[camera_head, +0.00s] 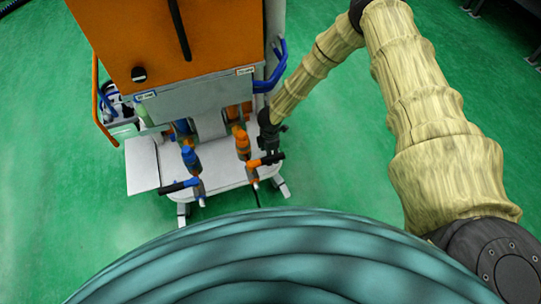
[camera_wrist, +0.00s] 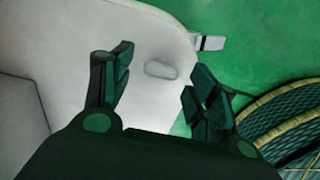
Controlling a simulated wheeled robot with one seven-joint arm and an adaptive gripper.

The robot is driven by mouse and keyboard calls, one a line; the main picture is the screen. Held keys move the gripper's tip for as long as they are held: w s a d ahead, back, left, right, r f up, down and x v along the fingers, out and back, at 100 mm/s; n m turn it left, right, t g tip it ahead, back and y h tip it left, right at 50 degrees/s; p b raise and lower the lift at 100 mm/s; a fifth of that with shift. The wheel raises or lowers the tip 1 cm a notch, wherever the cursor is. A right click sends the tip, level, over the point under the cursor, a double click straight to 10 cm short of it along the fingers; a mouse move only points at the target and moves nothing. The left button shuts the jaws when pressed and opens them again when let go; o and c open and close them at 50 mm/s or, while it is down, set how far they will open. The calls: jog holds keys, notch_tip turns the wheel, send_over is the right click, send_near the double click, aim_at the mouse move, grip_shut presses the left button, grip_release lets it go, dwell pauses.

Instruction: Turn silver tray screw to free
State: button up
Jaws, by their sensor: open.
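The pale silver-grey tray (camera_head: 222,170) juts from the foot of the machine in the head view. It fills much of the wrist view, where its rounded edge (camera_wrist: 180,30) shows against the green floor. A small grey oval piece (camera_wrist: 161,70), likely the tray screw, sits on the tray near that edge. My gripper (camera_wrist: 160,82) is open and empty, with one finger to the left of the oval piece and the other to its right. I cannot tell how far above it they are. In the head view my gripper (camera_head: 269,140) is at the tray's right side, and the screw cannot be made out.
The orange cabinet (camera_head: 170,40) stands behind the tray. A blue-handled valve (camera_head: 190,160) and an orange-handled valve (camera_head: 243,145) rise over the tray, the orange one close to my gripper. Blue hoses (camera_head: 272,70) hang at the cabinet's right side. Green floor lies open around.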

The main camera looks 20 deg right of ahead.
jog(key=shift+f, duration=0.55)
jog(key=c, duration=1)
